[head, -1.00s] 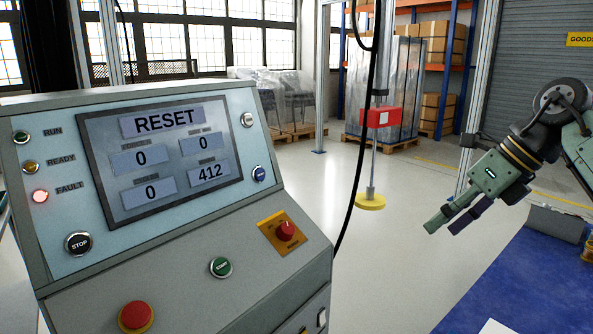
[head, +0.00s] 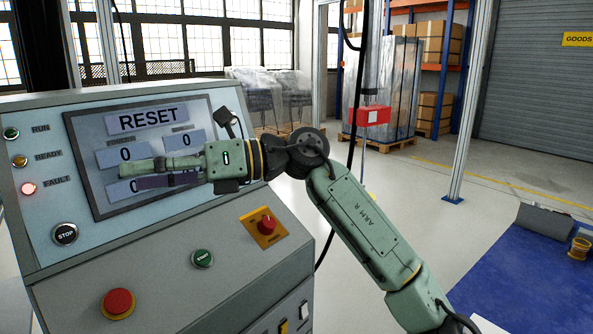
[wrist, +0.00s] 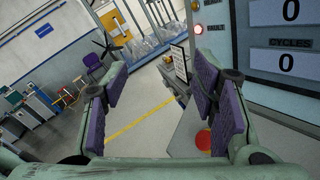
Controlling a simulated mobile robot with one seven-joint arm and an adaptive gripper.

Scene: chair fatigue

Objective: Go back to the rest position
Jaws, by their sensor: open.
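My gripper (head: 163,174) is in front of the control panel's screen (head: 152,122) in the head view, pointing left. Its jaws are apart with nothing between them, as the wrist view (wrist: 160,110) also shows. I cannot tell whether it touches the panel. The screen reads RESET, and the gripper hides its lower readouts. My arm reaches up to it from the bottom right. The red FAULT lamp (head: 28,189) is lit.
A blue mat (head: 520,285) lies at right. Open floor shows behind my arm.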

